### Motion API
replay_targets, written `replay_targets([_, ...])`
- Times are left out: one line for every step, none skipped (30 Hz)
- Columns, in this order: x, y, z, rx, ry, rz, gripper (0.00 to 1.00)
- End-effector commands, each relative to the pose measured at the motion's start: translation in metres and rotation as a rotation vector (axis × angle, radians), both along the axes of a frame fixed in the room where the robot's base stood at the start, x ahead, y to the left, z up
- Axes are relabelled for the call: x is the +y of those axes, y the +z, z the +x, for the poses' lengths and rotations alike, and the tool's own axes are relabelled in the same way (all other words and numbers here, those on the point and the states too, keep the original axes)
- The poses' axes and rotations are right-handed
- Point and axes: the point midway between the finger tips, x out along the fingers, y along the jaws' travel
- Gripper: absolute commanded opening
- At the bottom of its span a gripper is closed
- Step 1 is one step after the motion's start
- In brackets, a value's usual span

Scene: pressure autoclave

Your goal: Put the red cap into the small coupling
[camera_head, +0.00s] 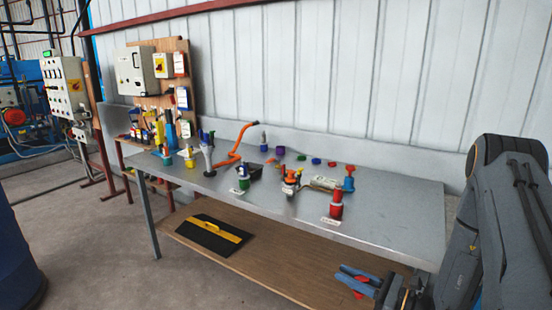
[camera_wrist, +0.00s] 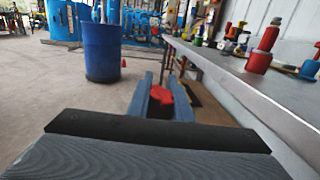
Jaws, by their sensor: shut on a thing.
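My gripper (camera_head: 356,284) is in front of the table's near edge, low at the right in the head view. Its blue fingers also show in the wrist view (camera_wrist: 165,100), shut on a small red piece (camera_wrist: 160,95) that looks like the red cap. The fingers hide part of it. I cannot tell which is the small coupling.
The grey metal table (camera_head: 400,215) has bare room at its right end. Small coloured caps (camera_head: 316,161) lie along its back. A blue barrel (camera_wrist: 102,52) stands on the floor.

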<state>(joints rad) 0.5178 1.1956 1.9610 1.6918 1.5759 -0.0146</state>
Motion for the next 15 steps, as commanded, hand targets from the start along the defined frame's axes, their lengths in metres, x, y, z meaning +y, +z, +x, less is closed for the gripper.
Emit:
replay_targets([0.008, -0.005, -0.001, 0.002, 0.009, 0.0, 0.0])
replay_targets([0.011, -0.007, -0.001, 0.002, 0.012, -0.001, 0.0])
replay_targets([0.015, -0.009, -0.001, 0.002, 0.011, 0.0, 0.0])
replay_targets([0.017, -0.01, -0.001, 0.002, 0.006, 0.002, 0.0])
replay_targets([0.019, -0.01, -0.001, 0.001, -0.003, 0.005, 0.0])
replay_targets([0.021, -0.01, -0.001, 0.002, -0.022, 0.01, 0.0])
replay_targets([0.022, -0.01, 0.0, 0.002, -0.04, 0.014, 0.0])
replay_targets([0.024, -0.009, 0.0, 0.002, -0.062, 0.019, 0.0])
replay_targets([0.025, -0.008, 0.001, 0.001, -0.098, 0.026, 0.0])
replay_targets([0.026, -0.008, 0.002, 0.002, -0.127, 0.029, 0.0])
replay_targets([0.026, -0.008, 0.002, 0.001, -0.157, 0.032, 0.0])
replay_targets([0.026, -0.008, 0.002, 0.002, -0.196, 0.034, 0.0])
replay_targets([0.026, -0.008, 0.003, 0.001, -0.225, 0.033, 0.0])
replay_targets([0.025, -0.008, 0.002, 0.001, -0.255, 0.032, 0.0])
replay_targets([0.024, -0.008, 0.002, 0.003, -0.29, 0.028, 0.0])
